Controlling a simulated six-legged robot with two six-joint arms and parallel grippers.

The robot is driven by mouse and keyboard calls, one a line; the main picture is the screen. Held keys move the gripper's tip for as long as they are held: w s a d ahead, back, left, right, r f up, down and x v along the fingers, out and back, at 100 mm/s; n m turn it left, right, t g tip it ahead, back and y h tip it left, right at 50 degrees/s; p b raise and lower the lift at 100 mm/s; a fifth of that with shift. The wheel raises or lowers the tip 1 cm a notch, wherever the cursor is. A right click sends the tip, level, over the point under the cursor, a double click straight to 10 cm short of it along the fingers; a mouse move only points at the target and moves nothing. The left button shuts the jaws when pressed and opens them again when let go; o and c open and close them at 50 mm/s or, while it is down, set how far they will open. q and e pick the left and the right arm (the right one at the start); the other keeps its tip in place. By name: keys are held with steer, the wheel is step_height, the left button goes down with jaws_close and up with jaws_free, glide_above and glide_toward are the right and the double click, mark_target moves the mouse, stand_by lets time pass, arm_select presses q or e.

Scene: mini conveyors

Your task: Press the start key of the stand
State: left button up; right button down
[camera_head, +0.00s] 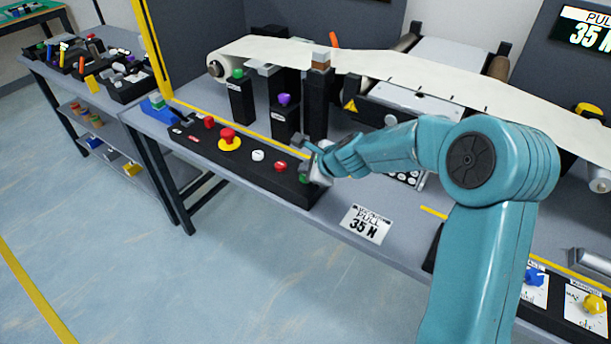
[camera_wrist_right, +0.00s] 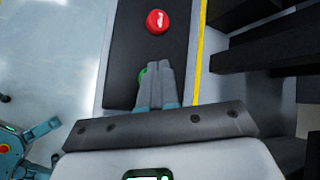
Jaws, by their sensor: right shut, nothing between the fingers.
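The black key panel (camera_head: 243,164) lies along the front edge of the stand. A green key (camera_head: 303,180) sits at its right end, mostly hidden by my right gripper (camera_head: 307,168). In the right wrist view, a sliver of the green key (camera_wrist_right: 142,75) shows beside the closed fingertips of my right gripper (camera_wrist_right: 160,66). The fingers are shut and empty, over or just at the key; I cannot tell whether they touch it. A red key (camera_head: 281,166) is next to it and also shows in the wrist view (camera_wrist_right: 157,22). My left gripper is not in view.
A red mushroom button on a yellow base (camera_head: 229,137) and a white key (camera_head: 258,155) are further left on the panel. Black posts (camera_head: 317,105) and a paper web (camera_head: 400,69) stand behind. A pull sign (camera_head: 365,225) lies at the front edge.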

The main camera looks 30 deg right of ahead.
steer(key=shift+f+b, duration=0.45)
stand_by(0.4)
stand_by(0.3)
steer(key=shift+r+p, duration=0.85)
steer(key=shift+r, duration=0.1)
step_height(320, 180, up, 5)
steer(key=p, duration=0.5)
stand_by(0.6)
